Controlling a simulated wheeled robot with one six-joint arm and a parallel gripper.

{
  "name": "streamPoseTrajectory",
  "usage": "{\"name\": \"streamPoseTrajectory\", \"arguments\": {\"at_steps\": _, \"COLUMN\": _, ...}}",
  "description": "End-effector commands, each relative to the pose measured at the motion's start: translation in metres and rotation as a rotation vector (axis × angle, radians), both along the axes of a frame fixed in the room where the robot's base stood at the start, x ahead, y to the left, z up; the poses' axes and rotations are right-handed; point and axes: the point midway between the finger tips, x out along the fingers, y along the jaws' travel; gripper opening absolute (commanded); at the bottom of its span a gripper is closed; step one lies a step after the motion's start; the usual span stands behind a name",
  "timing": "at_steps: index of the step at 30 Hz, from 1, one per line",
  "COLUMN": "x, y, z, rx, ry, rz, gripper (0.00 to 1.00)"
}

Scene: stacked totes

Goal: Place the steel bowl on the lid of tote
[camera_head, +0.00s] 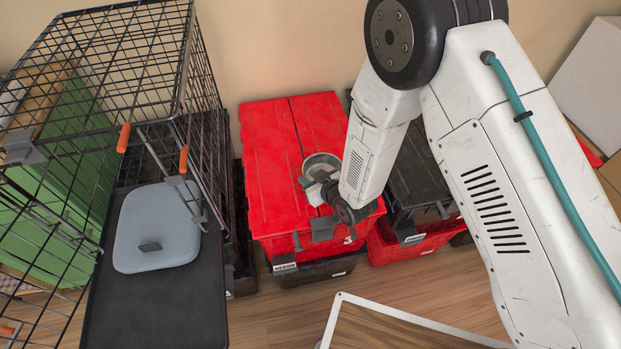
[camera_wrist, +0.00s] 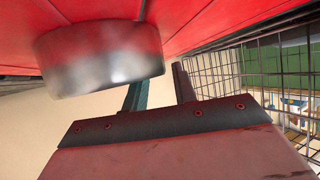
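The steel bowl (camera_head: 322,160) is at the red lid (camera_head: 275,150) of the middle tote stack, towards its right side. It also shows as a blurred grey and red-tinted shape in the wrist view (camera_wrist: 100,58), just under the red surface. My gripper (camera_head: 318,188) is right at the bowl's near side and partly covers it. In the wrist view my gripper's two fingers (camera_wrist: 160,90) stand apart with a gap between them. The bowl overlaps the left finger's tip. Contact between the fingers and the bowl cannot be told, nor whether the bowl rests on the lid.
A wire cage (camera_head: 150,75) stands left, with a grey-blue lid (camera_head: 155,230) on a dark tray. A dark-lidded tote (camera_head: 415,175) on a red one stands right, partly behind my arm. A white-framed panel (camera_head: 400,325) lies in front. Wood floor (camera_head: 290,315) is clear between.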

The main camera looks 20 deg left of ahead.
Motion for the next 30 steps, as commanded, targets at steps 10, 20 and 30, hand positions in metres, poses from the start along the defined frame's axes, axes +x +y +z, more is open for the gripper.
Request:
{"name": "streamPoseTrajectory", "arguments": {"at_steps": 10, "x": -0.033, "y": -0.047, "z": 0.032, "rx": -0.001, "ry": 0.001, "rz": -0.001, "gripper": 0.27}}
{"name": "streamPoseTrajectory", "arguments": {"at_steps": 20, "x": -0.057, "y": -0.081, "z": 0.055, "rx": 0.0, "ry": 0.0, "rz": -0.001, "gripper": 0.27}}
{"name": "streamPoseTrajectory", "arguments": {"at_steps": 30, "x": -0.058, "y": -0.085, "z": 0.058, "rx": -0.002, "ry": 0.001, "rz": -0.003, "gripper": 0.27}}
